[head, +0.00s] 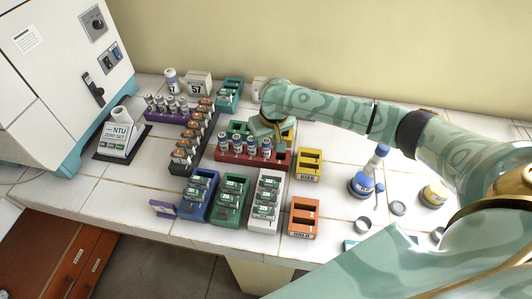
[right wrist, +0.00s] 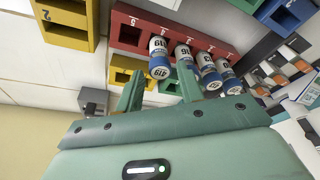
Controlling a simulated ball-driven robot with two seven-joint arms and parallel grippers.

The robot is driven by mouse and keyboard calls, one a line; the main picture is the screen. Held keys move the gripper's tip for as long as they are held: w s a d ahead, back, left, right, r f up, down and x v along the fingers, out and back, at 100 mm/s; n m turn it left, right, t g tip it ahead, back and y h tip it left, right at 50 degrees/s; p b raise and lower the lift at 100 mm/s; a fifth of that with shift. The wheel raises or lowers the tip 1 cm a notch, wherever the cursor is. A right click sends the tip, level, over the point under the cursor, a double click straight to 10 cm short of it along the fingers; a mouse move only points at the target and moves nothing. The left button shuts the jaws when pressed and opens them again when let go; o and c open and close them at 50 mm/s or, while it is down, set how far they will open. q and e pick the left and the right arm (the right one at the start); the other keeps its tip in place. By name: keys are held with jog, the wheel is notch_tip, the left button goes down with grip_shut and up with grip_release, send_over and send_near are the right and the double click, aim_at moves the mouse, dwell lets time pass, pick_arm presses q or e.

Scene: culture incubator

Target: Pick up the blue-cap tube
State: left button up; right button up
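The red rack (head: 228,158) on the white tiled bench holds several tubes with blue caps, standing in a row. The blue-cap tube at its right end (head: 266,149) is closest to my right gripper (head: 277,134). In the right wrist view, the red rack (right wrist: 127,32) shows with several blue-cap tubes, and the nearest one (right wrist: 158,58) lies in line with the gap between the fingers of my right gripper (right wrist: 160,80). The fingers are apart and nothing is held. Whether they touch the tube is unclear. My left gripper is out of view.
A yellow rack (head: 309,166) and an orange rack (head: 303,219) stand right of the red rack. Blue (head: 190,211), green (head: 226,215) and white (head: 263,222) racks stand in front. A purple rack (head: 165,117) is behind left. Blue bottles (head: 361,184) stand at the right.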

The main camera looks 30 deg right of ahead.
aim_at(266, 151)
jog(key=x, duration=0.2)
jog(key=shift+w+f+b, duration=0.1)
jog(key=shift+f+b, duration=0.3)
jog(key=shift+r, duration=0.15)
grip_shut()
